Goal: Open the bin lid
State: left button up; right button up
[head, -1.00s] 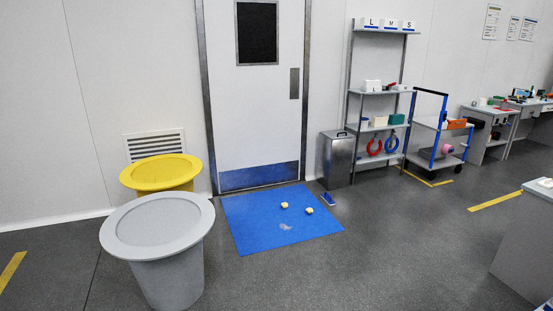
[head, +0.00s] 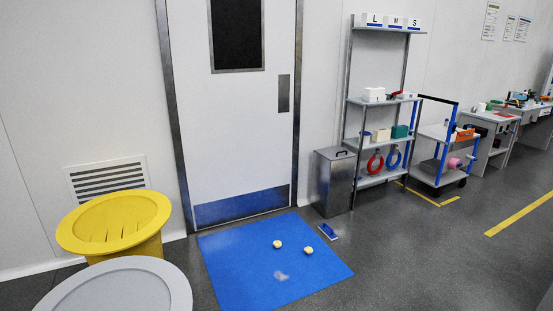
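A box-shaped grey metal bin (head: 335,186) stands upright on the floor against the wall, between the door and the shelf rack. Its flat lid (head: 332,154) lies closed on top, with a small dark handle on it. Two round bins also show at the left: a yellow one (head: 151,247) with a wide rim and slits in its recessed top, and a light grey one (head: 120,290) cut off by the bottom edge. Neither of my grippers is in view.
A blue mat (head: 230,268) with two small yellowish pieces (head: 278,244) and a pale smudge lies before the door (head: 228,130). A dark blue flat object (head: 328,231) lies near the metal bin. The shelf rack (head: 352,100) and cart (head: 437,173) stand right. Floor at the right front is clear.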

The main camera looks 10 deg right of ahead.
aim_at(335, 153)
jog(key=i+l+z, duration=0.3)
jog(key=i+z, duration=0.15)
jog(key=i, duration=0.8)
jog(key=i+j+z, duration=0.1)
jog(key=i+z, duration=0.35)
jog(key=i, duration=0.8)
